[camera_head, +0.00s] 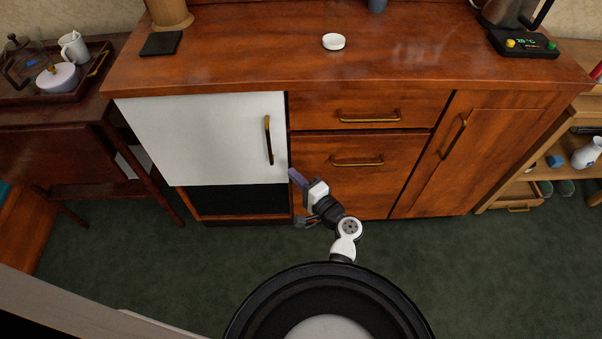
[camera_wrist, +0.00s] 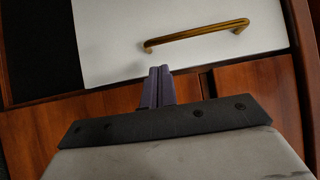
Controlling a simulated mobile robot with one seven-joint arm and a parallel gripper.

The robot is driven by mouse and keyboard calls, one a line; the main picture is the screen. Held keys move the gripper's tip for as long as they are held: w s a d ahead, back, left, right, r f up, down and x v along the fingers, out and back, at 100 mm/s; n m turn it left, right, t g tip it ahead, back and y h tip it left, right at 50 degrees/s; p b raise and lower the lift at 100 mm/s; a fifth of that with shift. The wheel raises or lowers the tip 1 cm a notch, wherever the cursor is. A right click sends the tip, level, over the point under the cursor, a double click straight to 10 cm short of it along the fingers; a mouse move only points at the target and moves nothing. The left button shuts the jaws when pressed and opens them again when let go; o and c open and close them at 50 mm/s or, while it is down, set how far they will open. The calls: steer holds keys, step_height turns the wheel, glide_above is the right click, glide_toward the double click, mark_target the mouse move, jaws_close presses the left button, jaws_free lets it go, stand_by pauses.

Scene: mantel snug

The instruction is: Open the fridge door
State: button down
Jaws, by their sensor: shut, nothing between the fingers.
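The fridge door (camera_head: 205,138) is a white panel at the left of the wooden cabinet and looks closed. Its brass bar handle (camera_head: 268,140) runs upright near the door's right edge. My gripper (camera_head: 293,174) is just right of and below the handle, by the door's lower right corner, apart from the handle. In the wrist view the white door (camera_wrist: 185,40) and its brass handle (camera_wrist: 197,35) show beyond my fingertips (camera_wrist: 158,72). The fingers are together and hold nothing.
Wooden drawers (camera_head: 365,165) and a cupboard door (camera_head: 465,150) with brass handles stand to the right. A dark open recess (camera_head: 235,200) lies below the white door. A side table (camera_head: 60,115) stands left. Green carpet (camera_head: 130,255) is clear in front.

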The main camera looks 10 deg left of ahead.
mark_target(280, 162)
steer(key=p+x, duration=0.1)
steer(key=x, duration=0.6)
steer(key=shift+s, duration=0.15)
